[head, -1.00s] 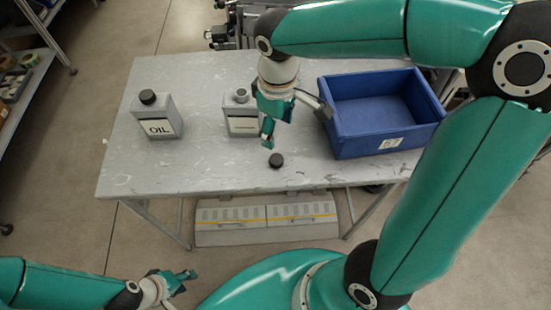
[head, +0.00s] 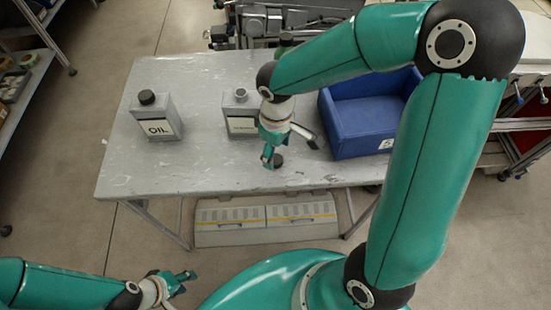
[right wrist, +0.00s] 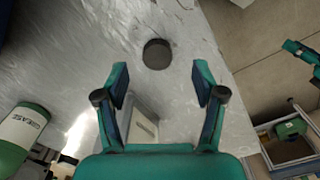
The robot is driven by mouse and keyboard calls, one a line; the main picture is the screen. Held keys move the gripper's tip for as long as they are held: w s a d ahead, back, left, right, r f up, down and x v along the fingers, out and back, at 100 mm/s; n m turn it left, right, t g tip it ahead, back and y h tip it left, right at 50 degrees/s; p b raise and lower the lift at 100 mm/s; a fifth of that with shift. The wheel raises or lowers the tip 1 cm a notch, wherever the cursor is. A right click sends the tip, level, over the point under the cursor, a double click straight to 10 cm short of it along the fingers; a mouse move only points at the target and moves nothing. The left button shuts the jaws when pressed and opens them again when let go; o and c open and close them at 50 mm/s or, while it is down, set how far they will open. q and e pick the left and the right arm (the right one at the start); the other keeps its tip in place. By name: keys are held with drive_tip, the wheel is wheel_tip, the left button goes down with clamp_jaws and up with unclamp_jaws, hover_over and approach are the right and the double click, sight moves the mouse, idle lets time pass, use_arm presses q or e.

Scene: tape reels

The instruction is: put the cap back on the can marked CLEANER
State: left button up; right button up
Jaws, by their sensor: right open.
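A grey can (head: 242,123) stands upright near the middle of the table, its bare neck showing; its label is partly hidden and too small to read. A black round cap (head: 278,161) lies on the tabletop in front of it, to its right. My right gripper (head: 272,158) is low over the table by the cap. In the right wrist view the cap (right wrist: 157,54) lies just beyond the open, empty fingers (right wrist: 160,80), roughly centred between them, not touched. My left gripper (head: 186,280) is off the table's front, lower left, apparently open and empty.
A capped grey can marked OIL (head: 160,128) stands on the left of the table (head: 200,174). A blue bin (head: 360,147) stands on the right. In the right wrist view a green and white GREASE container (right wrist: 22,128) shows at the left. The table's front left is clear.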

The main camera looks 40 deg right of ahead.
sight(276, 159)
drive_tip(key=f, duration=0.4)
drive_tip(key=shift+w+d, duration=0.1)
drive_tip(key=shift+w, duration=0.1)
drive_tip(key=c, duration=0.8)
